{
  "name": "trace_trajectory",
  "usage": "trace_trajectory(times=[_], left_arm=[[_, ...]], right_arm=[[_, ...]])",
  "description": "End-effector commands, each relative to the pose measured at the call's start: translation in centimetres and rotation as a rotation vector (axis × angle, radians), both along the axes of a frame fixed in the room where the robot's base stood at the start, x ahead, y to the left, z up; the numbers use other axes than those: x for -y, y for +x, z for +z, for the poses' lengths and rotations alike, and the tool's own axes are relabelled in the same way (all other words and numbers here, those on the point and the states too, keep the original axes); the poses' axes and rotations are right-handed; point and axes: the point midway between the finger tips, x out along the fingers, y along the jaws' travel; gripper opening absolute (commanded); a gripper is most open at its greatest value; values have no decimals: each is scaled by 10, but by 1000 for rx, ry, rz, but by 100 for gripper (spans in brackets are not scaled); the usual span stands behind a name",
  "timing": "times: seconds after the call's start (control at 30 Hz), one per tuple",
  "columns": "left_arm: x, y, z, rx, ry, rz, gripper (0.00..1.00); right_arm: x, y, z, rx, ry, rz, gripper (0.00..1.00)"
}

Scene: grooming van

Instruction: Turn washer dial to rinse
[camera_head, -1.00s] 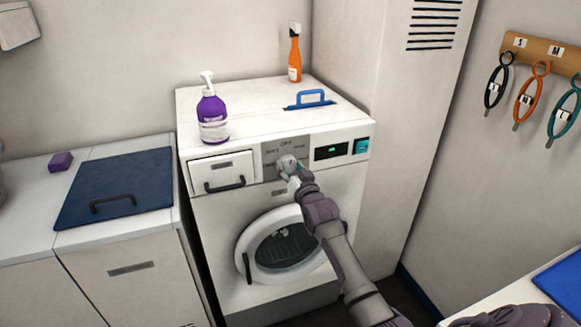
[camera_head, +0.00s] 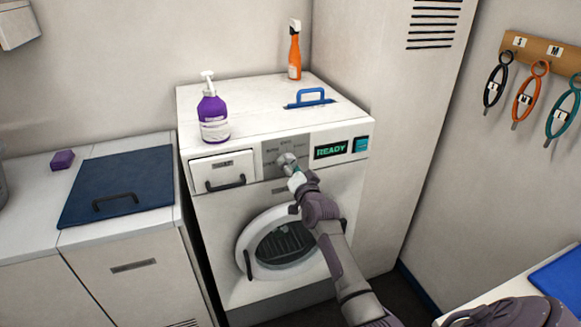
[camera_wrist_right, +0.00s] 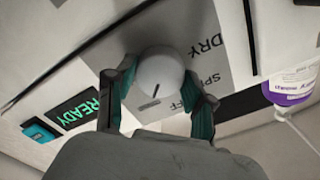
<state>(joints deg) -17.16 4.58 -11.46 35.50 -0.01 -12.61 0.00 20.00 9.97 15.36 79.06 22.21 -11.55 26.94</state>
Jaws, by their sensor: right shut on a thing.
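The washer (camera_head: 225,270) stands at the middle of the head view, its round door shut. Its pale dial (camera_wrist_right: 160,72) sits on a grey label panel (camera_wrist_right: 205,35). "DRY" reads clearly there; other labels are partly covered. In the head view the labels are too small to read surely. The dial has a short dark mark; which label it points at I cannot tell. My right gripper (camera_head: 291,172) is at the panel, its fingers (camera_wrist_right: 158,98) shut on the dial from both sides. The display (camera_head: 331,149) reads "READY" in green. My left gripper is not in view.
A purple pump bottle (camera_head: 213,115), an orange spray bottle (camera_head: 295,55) and a blue handle (camera_head: 310,97) are on the washer top. A detergent drawer (camera_head: 222,168) is left of the dial. A tall cabinet (camera_head: 385,130) stands close on the right.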

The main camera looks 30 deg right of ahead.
Motion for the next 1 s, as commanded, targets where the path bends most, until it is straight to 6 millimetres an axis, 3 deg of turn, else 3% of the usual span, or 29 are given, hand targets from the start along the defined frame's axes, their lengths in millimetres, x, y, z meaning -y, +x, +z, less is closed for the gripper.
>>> trace_trajectory(times=[0.33, 0.37, 0.5, 0.83, 1.0], left_arm=[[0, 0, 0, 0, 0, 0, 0], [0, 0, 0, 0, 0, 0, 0], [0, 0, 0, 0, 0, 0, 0], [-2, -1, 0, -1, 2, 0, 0], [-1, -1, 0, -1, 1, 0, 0]], right_arm=[[0, 0, 0, 1, 3, -1, 19], [0, 0, 0, 1, 2, -1, 55], [0, 0, 0, 1, 2, -1, 78], [0, -1, 0, 0, 1, 0, 79], [-4, -14, -1, 0, 1, 0, 79]])
